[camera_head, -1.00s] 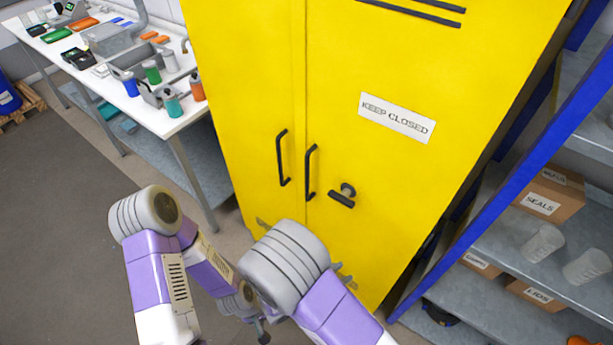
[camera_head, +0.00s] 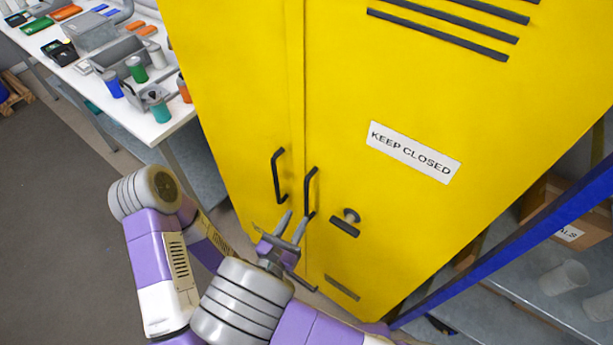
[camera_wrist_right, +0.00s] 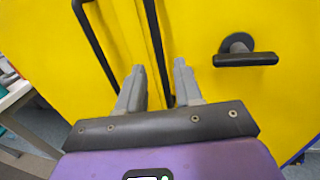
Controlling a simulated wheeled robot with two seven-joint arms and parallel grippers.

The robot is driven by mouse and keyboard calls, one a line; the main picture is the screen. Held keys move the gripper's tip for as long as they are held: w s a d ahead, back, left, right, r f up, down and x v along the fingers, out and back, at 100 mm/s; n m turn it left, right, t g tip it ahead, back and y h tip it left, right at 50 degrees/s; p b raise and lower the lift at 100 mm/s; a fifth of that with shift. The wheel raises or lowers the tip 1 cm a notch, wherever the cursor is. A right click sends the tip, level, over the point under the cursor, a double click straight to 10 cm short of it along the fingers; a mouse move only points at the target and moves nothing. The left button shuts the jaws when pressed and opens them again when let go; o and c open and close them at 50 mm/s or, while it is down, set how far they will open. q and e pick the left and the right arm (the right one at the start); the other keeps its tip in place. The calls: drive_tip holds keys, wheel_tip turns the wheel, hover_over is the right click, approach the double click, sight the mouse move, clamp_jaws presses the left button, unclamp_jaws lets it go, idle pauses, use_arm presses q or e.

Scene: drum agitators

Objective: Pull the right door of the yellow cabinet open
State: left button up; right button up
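The yellow cabinet (camera_head: 240,110) fills the middle of the head view, both doors shut. Its right door (camera_head: 400,90) carries a KEEP CLOSED label, a black bar handle (camera_head: 310,192) near the seam and a dark turn latch (camera_head: 346,222). My right gripper (camera_head: 298,217) is open, just in front of the lower end of that handle. In the right wrist view the right door's handle (camera_wrist_right: 157,48) runs down into the gap between the open fingers (camera_wrist_right: 159,68); I cannot tell whether they touch it. My left arm shows at the left, but its gripper is hidden.
The left door's handle (camera_head: 278,175) is close beside the seam. A white workbench (camera_head: 155,130) with bottles and tools stands at the left. A shelf rack with a blue post (camera_head: 500,253) stands close on the right. Grey floor (camera_head: 60,220) is open at the left.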

sight(305, 200)
drive_tip(key=shift+x, duration=3.95)
drive_tip(key=shift+f, duration=0.1)
clamp_jaws()
